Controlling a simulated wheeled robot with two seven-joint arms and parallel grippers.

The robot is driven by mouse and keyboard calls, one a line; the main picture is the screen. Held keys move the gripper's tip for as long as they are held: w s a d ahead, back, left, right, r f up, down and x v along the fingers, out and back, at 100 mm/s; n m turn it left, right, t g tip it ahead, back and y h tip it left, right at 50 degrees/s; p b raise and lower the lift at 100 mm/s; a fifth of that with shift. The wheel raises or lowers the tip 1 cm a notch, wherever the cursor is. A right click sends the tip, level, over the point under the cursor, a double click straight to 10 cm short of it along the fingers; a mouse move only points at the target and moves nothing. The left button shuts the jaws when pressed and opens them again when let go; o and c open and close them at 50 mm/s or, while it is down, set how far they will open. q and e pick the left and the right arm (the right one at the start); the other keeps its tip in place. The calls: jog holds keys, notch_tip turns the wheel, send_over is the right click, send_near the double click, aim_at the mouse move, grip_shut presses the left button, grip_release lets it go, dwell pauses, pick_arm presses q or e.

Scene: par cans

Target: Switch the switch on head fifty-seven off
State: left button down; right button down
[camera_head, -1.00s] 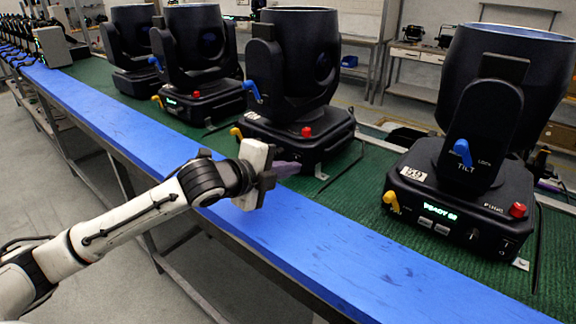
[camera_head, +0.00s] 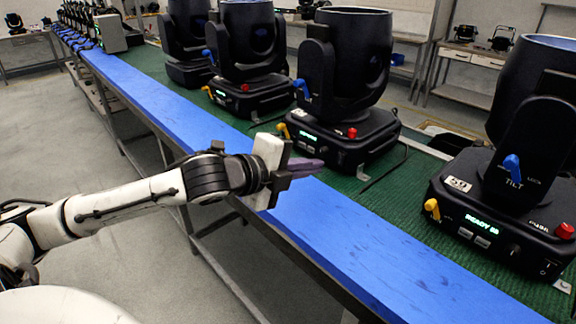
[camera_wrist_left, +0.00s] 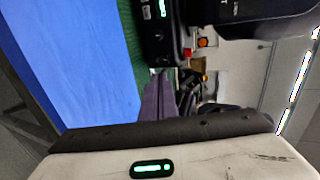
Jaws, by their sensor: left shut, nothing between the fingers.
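Black moving heads stand in a row on the green bench top. The nearest head (camera_head: 500,215) carries a label that seems to read 59. The head left of it (camera_head: 345,75) has a lit green display, a red knob (camera_head: 352,133) and blue and yellow levers; its number is not readable. My left gripper (camera_head: 305,166), with purple fingers, is shut and empty in front of this head's base, over the blue strip's edge. In the left wrist view the fingers (camera_wrist_left: 158,98) point toward a black base with a lit display (camera_wrist_left: 162,8). I cannot identify head fifty-seven or its switch.
A blue strip (camera_head: 370,255) runs along the bench's front edge. More heads (camera_head: 245,45) stand farther left, beside a grey box (camera_head: 110,33). Shelves with equipment stand behind.

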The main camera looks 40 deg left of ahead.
pick_arm(q)
jog(key=v, duration=0.3)
jog(key=shift+r+v, duration=0.25)
jog(key=shift+v, duration=1.1)
jog(key=shift+w, duration=0.1)
jog(key=shift+f, duration=0.1)
